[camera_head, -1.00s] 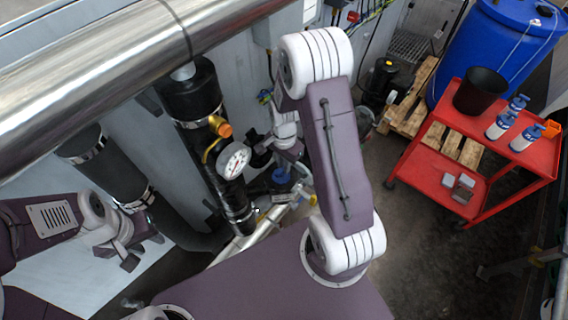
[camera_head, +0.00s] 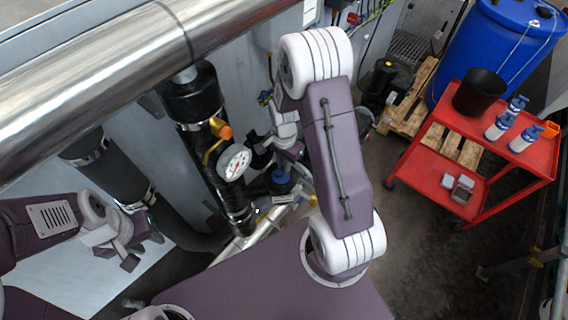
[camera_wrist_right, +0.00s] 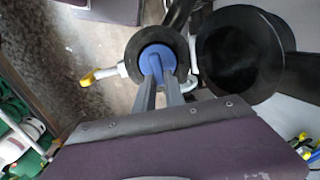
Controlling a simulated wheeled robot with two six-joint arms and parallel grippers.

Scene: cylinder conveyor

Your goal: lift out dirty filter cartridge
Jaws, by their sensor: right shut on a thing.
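The filter cartridge shows as a blue top with a raised handle (camera_wrist_right: 158,60) in the right wrist view, ringed by a black round rim (camera_wrist_right: 135,48). Its body below is hidden. My right gripper (camera_wrist_right: 163,82) is shut on the blue handle from above. In the head view the blue top (camera_head: 281,177) sits low beside the insulated pipe, with my right gripper (camera_head: 290,158) just above it and partly hidden by my arm. I cannot tell how far the cartridge is raised. My left gripper (camera_head: 143,250) is open and empty at the lower left, away from the cartridge.
An open black vessel (camera_wrist_right: 240,58) stands right beside the rim. A black pipe with a gauge (camera_head: 234,163) and yellow-handled valve is close by.

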